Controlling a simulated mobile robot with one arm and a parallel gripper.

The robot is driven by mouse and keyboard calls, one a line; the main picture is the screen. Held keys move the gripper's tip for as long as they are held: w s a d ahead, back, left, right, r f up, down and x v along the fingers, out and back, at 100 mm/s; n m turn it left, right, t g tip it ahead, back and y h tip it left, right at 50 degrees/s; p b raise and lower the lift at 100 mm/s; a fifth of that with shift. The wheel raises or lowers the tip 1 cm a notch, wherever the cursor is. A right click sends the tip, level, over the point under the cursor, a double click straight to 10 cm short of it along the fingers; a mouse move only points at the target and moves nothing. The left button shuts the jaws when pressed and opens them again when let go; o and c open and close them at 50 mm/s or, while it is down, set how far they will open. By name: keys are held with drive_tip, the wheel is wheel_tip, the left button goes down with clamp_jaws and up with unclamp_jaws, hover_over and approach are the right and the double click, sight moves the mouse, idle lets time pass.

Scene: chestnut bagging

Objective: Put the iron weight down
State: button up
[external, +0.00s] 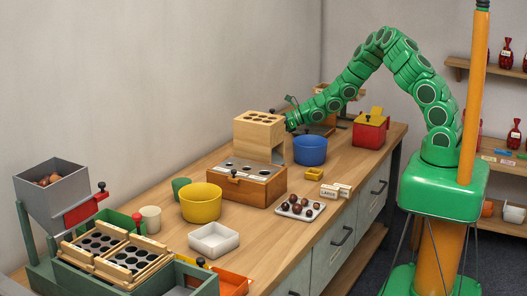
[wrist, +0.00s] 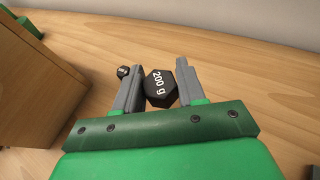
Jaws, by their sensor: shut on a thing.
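The iron weight (wrist: 160,88) is a black hexagonal piece marked "200 g". In the wrist view it sits between the two grey fingers of my gripper (wrist: 158,90), which is shut on it. The wooden counter (wrist: 250,85) lies beneath; I cannot tell whether the weight touches it. In the external view my gripper (external: 290,122) is at the back of the counter, behind the tall wooden block with holes, and the weight is hidden there.
A small dark knob-like piece (wrist: 123,71) shows beside the left finger. A wooden box (wrist: 35,85) stands close on the left. In the external view a blue bowl (external: 310,151), a red box (external: 369,132) and a yellow bowl (external: 201,205) stand on the counter. Bare counter lies right of my fingers.

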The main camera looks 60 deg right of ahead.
drive_tip(key=shift+w+d+f, duration=0.2)
drive_tip(key=shift+w+f, duration=1.55)
drive_tip(key=shift+f, duration=0.25)
drive_tip(key=shift+w+f, duration=0.15)
drive_tip(key=shift+f, duration=1.55)
drive_tip(key=shift+f, duration=0.15)
drive_tip(key=o, duration=1.2)
